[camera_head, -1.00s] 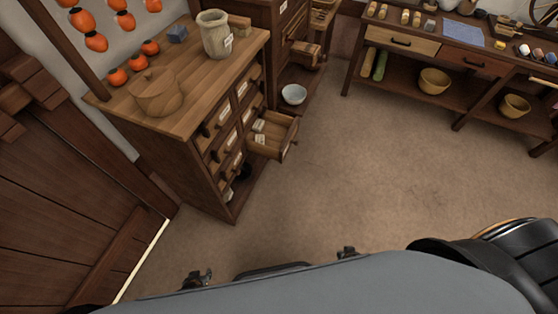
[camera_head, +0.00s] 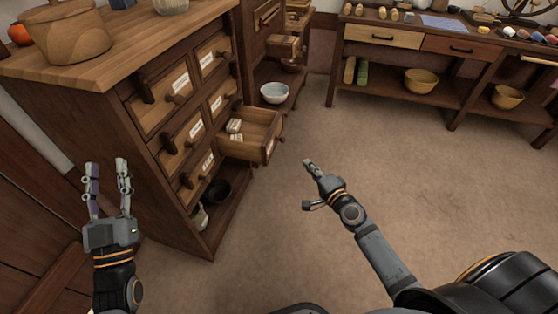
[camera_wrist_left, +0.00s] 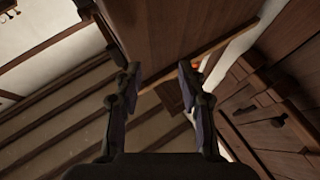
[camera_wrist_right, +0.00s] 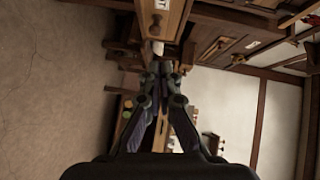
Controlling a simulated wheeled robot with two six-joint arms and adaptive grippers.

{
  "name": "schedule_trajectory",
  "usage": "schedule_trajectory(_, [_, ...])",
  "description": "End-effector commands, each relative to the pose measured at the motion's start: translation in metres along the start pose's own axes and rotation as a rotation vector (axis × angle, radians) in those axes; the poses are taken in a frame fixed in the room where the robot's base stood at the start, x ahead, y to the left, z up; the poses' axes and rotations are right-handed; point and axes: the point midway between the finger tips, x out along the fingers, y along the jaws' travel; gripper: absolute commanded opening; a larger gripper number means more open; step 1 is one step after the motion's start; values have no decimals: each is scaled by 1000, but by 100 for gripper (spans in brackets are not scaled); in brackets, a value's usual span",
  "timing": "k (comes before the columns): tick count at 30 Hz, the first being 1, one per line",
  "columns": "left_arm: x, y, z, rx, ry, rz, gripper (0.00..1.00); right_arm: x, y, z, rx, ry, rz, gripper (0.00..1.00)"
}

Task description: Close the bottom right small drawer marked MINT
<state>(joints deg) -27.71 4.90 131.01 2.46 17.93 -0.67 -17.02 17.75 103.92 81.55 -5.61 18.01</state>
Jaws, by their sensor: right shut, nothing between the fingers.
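The wooden cabinet (camera_head: 150,175) has small labelled drawers in two columns. The bottom right drawer (camera_head: 252,130) stands pulled out, with small pale packets inside; no MINT marking is readable on it. My right gripper (camera_head: 312,167) is shut and empty, to the right of the drawer's front and apart from it. The right wrist view shows a drawer front with a round knob (camera_wrist_right: 157,29) beyond the fingertips (camera_wrist_right: 160,70). My left gripper (camera_head: 107,164) is open and empty beside the cabinet's left side; its parted fingers show in the left wrist view (camera_wrist_left: 160,75).
A round wooden lidded pot (camera_head: 55,35) stands on the cabinet top. A dark bowl (camera_head: 217,191) sits on its low shelf. A pale bowl (camera_head: 274,93) is on a shelf behind. A workbench (camera_head: 440,52) lines the back right. The floor (camera_head: 400,170) between is clear.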

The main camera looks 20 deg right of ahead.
Motion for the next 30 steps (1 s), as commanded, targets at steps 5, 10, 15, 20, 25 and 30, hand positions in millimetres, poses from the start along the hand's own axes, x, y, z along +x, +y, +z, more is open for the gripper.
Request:
schedule_trajectory(5, [-9,4,-47,-5,161,3,40,3,-22,8,111,-20,-103,0])
schedule_trajectory(10, [-7,4,-56,-6,171,3,40,3,-30,8,124,-22,-111,0])
schedule_trajectory(15, [-7,3,-38,-11,95,1,40,12,-32,7,122,-21,-111,0])
schedule_trajectory(20, [-12,3,-6,-20,-45,-2,40,31,-34,8,125,-22,-111,0])
schedule_trajectory(25, [-19,4,21,-28,-155,-3,40,69,-38,9,124,-21,-112,0])
schedule_trajectory(30, [-16,3,12,-25,-113,-2,40,105,-41,10,122,-23,-111,0])
